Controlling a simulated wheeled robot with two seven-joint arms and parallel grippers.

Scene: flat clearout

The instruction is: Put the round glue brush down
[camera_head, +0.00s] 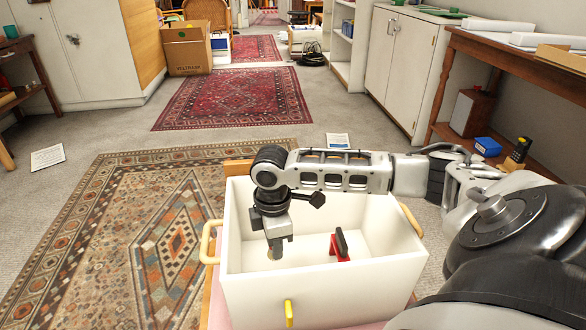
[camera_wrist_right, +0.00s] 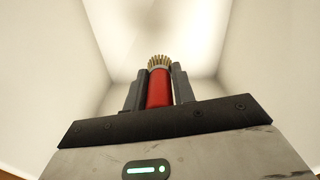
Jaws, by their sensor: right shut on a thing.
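My right gripper (camera_head: 274,246) points down inside a white box (camera_head: 320,288) with wooden handles. In the right wrist view, my right gripper (camera_wrist_right: 158,92) is shut on the round glue brush (camera_wrist_right: 159,88). The brush has a red body and a tuft of tan bristles that points away from the wrist, toward the box interior. Whether the bristles touch the box floor I cannot tell. My left gripper is not in view.
A red and black object (camera_head: 340,246) stands in the box, right of my gripper. The box floor between them looks clear. A yellow piece (camera_head: 289,313) sits on the box's near wall. A patterned rug (camera_head: 130,235) lies to the left, and a wooden bench (camera_head: 515,62) stands at the right.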

